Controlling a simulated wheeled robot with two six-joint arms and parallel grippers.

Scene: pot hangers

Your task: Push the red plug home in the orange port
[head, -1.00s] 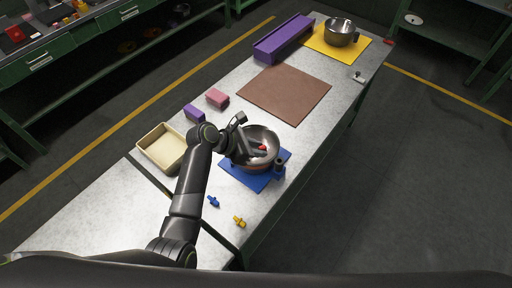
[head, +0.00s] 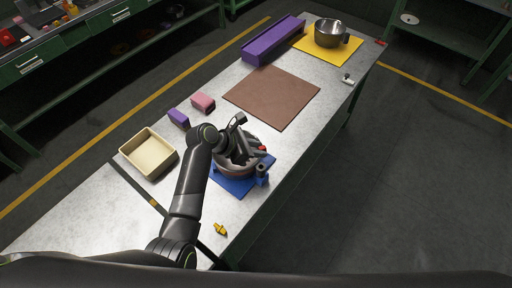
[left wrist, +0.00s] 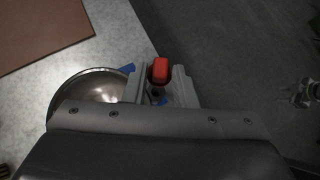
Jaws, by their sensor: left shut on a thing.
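My left gripper (head: 254,151) is shut on the red plug (head: 263,148), over the right side of a steel pot near its dark upright fitting (head: 262,170). In the left wrist view the red plug (left wrist: 160,70) sticks up between the two grey fingers. A small dark round part (left wrist: 157,97) shows between the fingers below the plug, too small to identify. I cannot make out the orange port in either view. My right gripper is not in view.
The steel pot (left wrist: 92,98) stands on a blue mat (head: 232,185). A cream tray (head: 148,153), a purple block (head: 179,118) and a pink block (head: 203,103) lie to the left. A yellow plug (head: 221,229) lies in front. A brown mat (head: 272,95) beyond is bare.

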